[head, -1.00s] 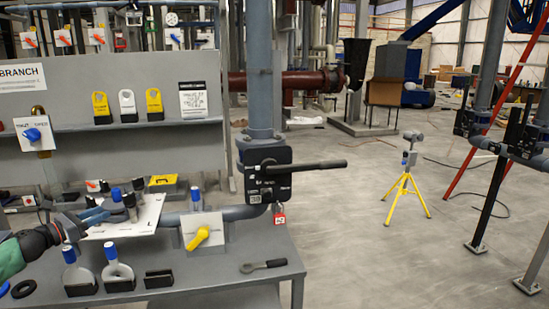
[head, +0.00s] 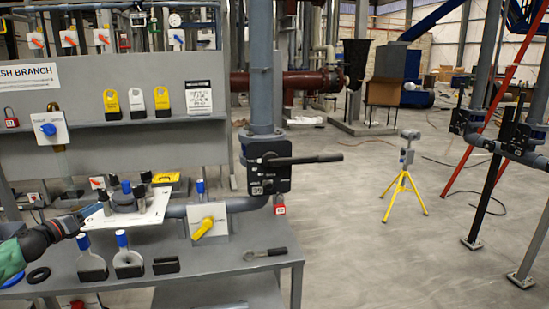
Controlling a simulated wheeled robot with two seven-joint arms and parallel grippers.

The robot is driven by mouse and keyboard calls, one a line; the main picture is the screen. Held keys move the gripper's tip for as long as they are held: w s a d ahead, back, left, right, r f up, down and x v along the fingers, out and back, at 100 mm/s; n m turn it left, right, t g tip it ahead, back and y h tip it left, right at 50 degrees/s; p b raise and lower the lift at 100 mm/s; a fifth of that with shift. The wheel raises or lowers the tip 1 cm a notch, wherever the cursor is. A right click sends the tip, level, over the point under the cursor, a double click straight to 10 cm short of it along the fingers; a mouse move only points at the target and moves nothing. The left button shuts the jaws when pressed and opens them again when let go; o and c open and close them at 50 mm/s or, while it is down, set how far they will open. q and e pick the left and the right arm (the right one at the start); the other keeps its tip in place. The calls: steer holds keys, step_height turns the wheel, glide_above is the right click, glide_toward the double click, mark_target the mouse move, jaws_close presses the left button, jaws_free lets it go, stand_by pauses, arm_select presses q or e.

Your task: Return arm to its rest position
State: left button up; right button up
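My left gripper (head: 82,217) reaches in from the left edge, above the grey bench (head: 222,262). Its fingers are small and dark against the left edge of a tilted white plate (head: 150,219). I cannot make out a gap between them or anything held. On the plate stand a dark round part (head: 123,202) and several dark upright pieces, one with a blue top. My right gripper is not in view.
Two blue-topped holders (head: 91,263) (head: 128,258) stand on the bench just right of and below my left gripper. A yellow-handled valve (head: 203,227) and a wrench (head: 264,254) are further right. A pipe with a black lever (head: 305,159) rises behind.

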arm_select(q)
steer(key=a+r+n+t+y, duration=0.1)
steer(key=a+r+n+y, duration=0.1)
steer(key=a+n+y, duration=0.65)
steer(key=s+d+f+n+g+y, duration=0.1)
steer(key=s+d+f+n+g, duration=0.4)
steer(key=d+f+n, duration=0.55)
steer(key=s+d+f+n+g+y, duration=0.1)
steer(key=s+d+f+n+g, duration=0.2)
steer(key=s+d+f+n, duration=0.7)
steer(key=s+d+f+n+g+y, duration=0.15)
steer(key=s+d+f+g, duration=0.35)
steer(key=f, duration=0.9)
steer(key=s+d+f+n+g+h, duration=0.1)
steer(key=s+d+f+h, duration=0.1)
steer(key=s+d+f, duration=0.4)
steer(key=s+d+f+n+g+h, duration=0.1)
steer(key=s+d+f+h, duration=0.1)
steer(key=s+d+f, duration=0.4)
steer(key=s+d+f+n+g+h, duration=0.1)
steer(key=s+d+f, duration=0.5)
steer(key=s+d, duration=0.8)
steer(key=s+h, duration=0.1)
steer(key=s, duration=0.2)
steer(key=shift+s+n+g, duration=0.35)
steer(key=shift+g, duration=0.05)
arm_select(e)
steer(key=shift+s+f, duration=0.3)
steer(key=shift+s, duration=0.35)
